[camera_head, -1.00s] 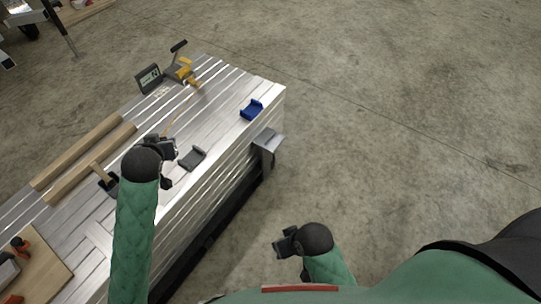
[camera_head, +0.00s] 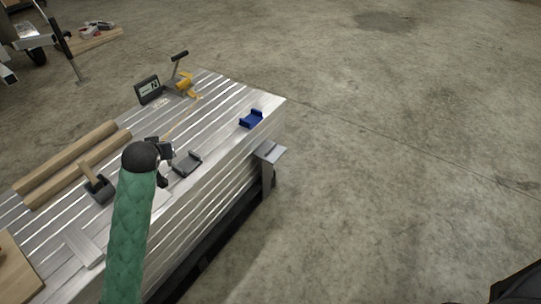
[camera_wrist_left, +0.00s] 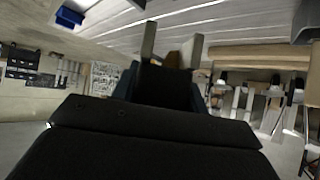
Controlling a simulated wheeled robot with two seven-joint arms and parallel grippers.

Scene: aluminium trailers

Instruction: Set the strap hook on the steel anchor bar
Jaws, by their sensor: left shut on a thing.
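My left gripper (camera_head: 166,160) is low over the aluminium trailer bed, beside a grey cradle (camera_head: 187,164). A thin tan strap (camera_head: 180,127) runs from near it toward a yellow ratchet (camera_head: 184,83). In the left wrist view the gripper (camera_wrist_left: 172,50) has a small brownish piece (camera_wrist_left: 173,60) between its fingers. I take this as the strap hook; its shape is mostly hidden. The steel anchor bar cannot be made out for certain; a grey steel bracket (camera_head: 269,153) stands at the bed's right side.
A blue cradle (camera_head: 251,119) sits near the bed's far right corner; it also shows in the left wrist view (camera_wrist_left: 69,17). A display box (camera_head: 148,90) stands by the ratchet. Wooden beams (camera_head: 70,158) and a mallet (camera_head: 99,188) lie left. The floor at right is clear.

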